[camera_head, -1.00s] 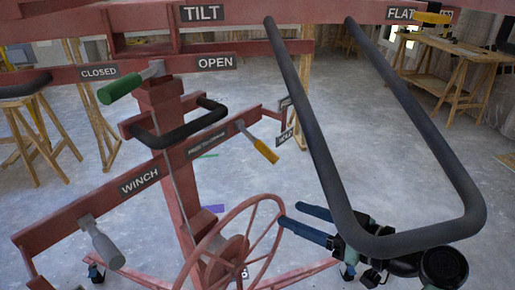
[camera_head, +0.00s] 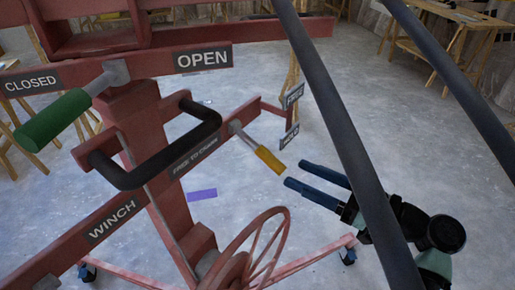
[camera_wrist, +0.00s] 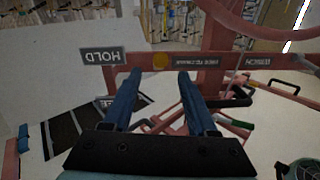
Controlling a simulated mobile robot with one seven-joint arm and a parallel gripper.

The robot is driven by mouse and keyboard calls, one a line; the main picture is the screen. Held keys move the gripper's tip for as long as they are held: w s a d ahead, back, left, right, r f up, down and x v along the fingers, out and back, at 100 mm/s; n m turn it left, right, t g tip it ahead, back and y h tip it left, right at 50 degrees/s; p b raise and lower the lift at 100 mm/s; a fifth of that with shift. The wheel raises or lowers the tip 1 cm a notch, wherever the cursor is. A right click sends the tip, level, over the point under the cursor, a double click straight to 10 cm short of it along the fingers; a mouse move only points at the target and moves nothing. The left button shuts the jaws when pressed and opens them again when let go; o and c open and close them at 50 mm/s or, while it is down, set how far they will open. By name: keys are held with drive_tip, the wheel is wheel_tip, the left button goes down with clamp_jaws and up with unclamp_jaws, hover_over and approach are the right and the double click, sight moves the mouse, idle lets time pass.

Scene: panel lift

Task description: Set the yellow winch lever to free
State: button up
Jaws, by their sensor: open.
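The winch lever (camera_head: 268,158) has a yellow grip on a grey shaft and slants down to the right from the red cross beam. Its yellow end (camera_wrist: 160,62) shows in the wrist view, between and beyond the fingertips. My gripper (camera_head: 294,173) is open, its two blue fingers pointing at the lever's yellow end with a small apparent gap. Nothing is held. The FREE plate (camera_head: 294,97) is above the HOLD plate (camera_head: 290,137) at the beam's right end. The HOLD plate appears upside down in the wrist view (camera_wrist: 102,56).
A black bar handle (camera_head: 375,150) crosses in front of my arm. A black U-handle (camera_head: 165,160) and a green lever (camera_head: 52,120) are to the left. The red spoked wheel (camera_head: 255,255) is below. A wooden workbench (camera_head: 440,40) stands far behind.

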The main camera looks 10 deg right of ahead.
sight(259, 153)
drive_tip(key=p+x, duration=0.1)
drive_tip(key=x, duration=0.9)
drive_tip(key=shift+w+a, duration=0.1)
clamp_jaws()
idle(1.1)
